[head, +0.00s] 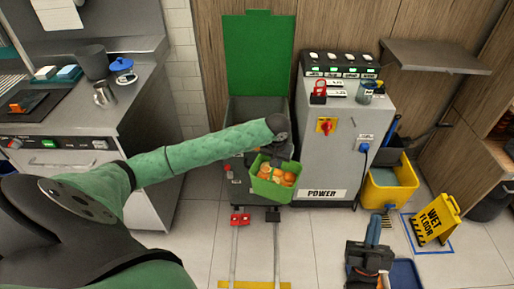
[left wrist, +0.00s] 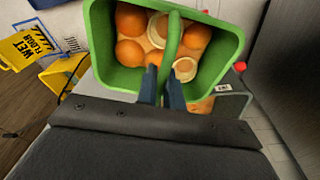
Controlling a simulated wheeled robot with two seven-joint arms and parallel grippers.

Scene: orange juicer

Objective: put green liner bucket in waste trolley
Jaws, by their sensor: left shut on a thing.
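The green liner bucket (head: 262,187), filled with oranges and cut orange halves, hangs from my left gripper (head: 279,146). In the left wrist view the bucket (left wrist: 103,55) is seen from above, and the fingers (left wrist: 162,88) are shut on its green handle (left wrist: 172,38). The grey waste trolley (head: 240,109) stands against the wall with its green lid (head: 258,55) up. In the head view the bucket overlaps the trolley's front; it looks outside, below the rim. A black and blue form at the bottom right appears to be my right gripper (head: 371,238); its jaws are unclear.
A grey power cabinet (head: 335,150) stands right of the trolley. A yellow mop bucket (head: 382,190) and wet floor sign (head: 436,219) are further right. A steel counter (head: 140,85) is at left. Floor rails (head: 277,250) lie before the trolley.

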